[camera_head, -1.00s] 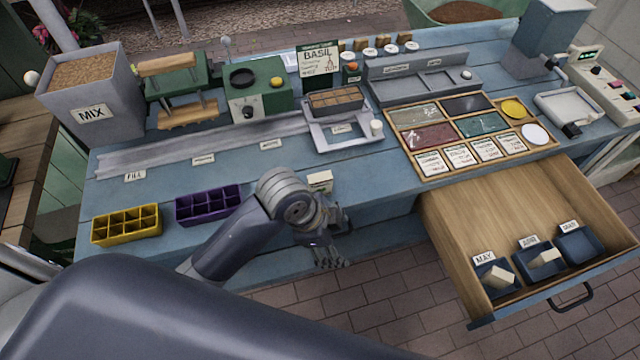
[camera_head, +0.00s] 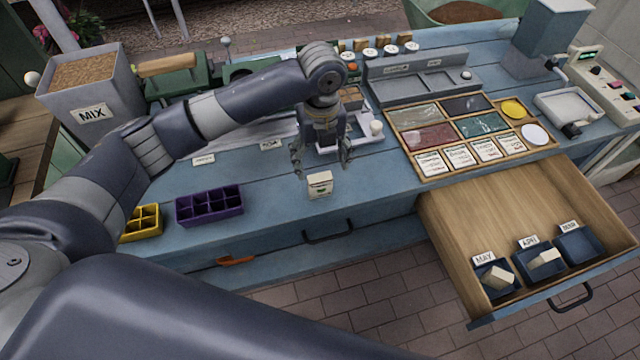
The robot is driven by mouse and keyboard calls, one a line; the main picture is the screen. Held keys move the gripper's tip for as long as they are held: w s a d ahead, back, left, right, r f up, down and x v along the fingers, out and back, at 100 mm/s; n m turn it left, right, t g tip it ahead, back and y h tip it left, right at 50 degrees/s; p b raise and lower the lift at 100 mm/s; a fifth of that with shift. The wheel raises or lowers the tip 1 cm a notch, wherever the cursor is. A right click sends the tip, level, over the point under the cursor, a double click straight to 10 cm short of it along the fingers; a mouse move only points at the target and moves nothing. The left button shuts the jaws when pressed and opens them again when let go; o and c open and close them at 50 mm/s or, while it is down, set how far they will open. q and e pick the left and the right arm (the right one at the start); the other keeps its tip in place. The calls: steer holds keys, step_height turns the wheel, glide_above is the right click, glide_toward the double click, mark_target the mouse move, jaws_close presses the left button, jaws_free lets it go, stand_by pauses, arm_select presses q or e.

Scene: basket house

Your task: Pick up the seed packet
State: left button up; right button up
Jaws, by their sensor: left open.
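The seed packet, a small cream box-like packet with a dark mark on its front (camera_head: 320,185), stands on the blue bench top near its front edge. My left gripper (camera_head: 322,168) hangs just behind and above it in the picture, pointing down, with its fingers spread and nothing between them. I cannot tell the exact height gap between fingertips and packet. My right gripper is not in view.
A purple cell tray (camera_head: 209,207) and a partly hidden yellow one (camera_head: 142,224) sit to the left. A wooden tray of cards (camera_head: 470,140) lies to the right. An open drawer (camera_head: 530,215) holds blue bins with pale packets. An orange item (camera_head: 236,261) is below the front edge.

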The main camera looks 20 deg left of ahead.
mark_target(320, 178)
arm_select(q)
step_height(320, 178, down, 4)
steer(key=shift+f, duration=0.2)
step_height(320, 178, down, 4)
steer(key=shift+a+f+p, duration=0.1)
steer(key=shift+a+p, duration=0.05)
steer(key=shift+p, duration=0.8)
steer(key=shift+f, duration=0.5)
steer(key=c, duration=1)
